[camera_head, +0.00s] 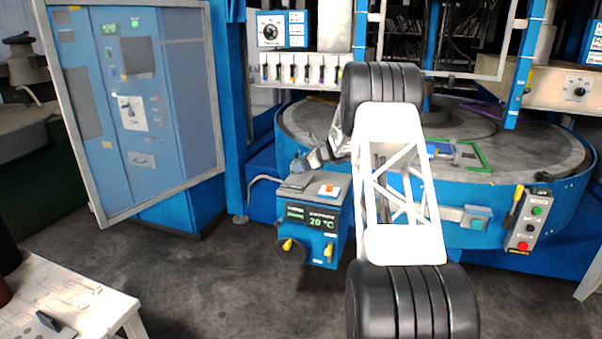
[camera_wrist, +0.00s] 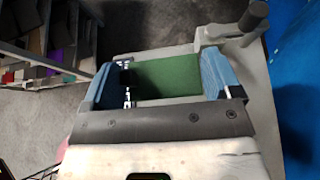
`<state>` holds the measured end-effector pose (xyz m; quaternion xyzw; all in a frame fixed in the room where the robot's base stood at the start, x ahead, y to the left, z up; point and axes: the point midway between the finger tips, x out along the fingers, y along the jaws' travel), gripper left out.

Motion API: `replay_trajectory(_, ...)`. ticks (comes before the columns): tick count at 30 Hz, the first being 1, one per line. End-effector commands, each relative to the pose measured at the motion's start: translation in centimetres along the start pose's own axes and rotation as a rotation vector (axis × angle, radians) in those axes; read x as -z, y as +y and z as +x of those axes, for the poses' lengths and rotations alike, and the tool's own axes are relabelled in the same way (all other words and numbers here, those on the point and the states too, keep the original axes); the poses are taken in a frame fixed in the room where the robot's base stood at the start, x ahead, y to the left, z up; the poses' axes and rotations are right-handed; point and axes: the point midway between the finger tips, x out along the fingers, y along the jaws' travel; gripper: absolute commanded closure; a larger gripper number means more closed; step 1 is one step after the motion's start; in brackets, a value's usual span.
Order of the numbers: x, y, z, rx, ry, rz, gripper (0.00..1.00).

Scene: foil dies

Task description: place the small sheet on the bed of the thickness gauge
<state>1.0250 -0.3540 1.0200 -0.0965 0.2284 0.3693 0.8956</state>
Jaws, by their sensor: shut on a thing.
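My gripper (camera_wrist: 163,72) shows in the wrist view with its two blue fingers apart, one on each side of a flat green piece (camera_wrist: 168,76). The green piece spans most of the gap and looks like the small sheet, held between the fingers. A small dark and silver part shows by the left finger. A grey body with a round knob or handle (camera_wrist: 256,14) lies beyond and to the right; I cannot tell whether it is the thickness gauge. In the head view my gripper (camera_head: 311,160) is small, close above the blue box; the sheet cannot be made out there.
Behind stands a large round blue machine table (camera_head: 530,184). A framed panel (camera_head: 135,110) is at left, a white table (camera_head: 75,300) at lower left. Open floor lies between.

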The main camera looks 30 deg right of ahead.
Motion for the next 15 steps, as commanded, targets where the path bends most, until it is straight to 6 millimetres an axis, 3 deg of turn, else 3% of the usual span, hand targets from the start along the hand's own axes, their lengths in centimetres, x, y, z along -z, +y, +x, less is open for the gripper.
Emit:
replay_trajectory(9, 0.1, 0.0, 0.1, 0.0, 0.0, 0.0, 0.38)
replay_trajectory(15, 1.6, 0.1, 0.8, -0.001, 0.001, 0.0, 0.38)
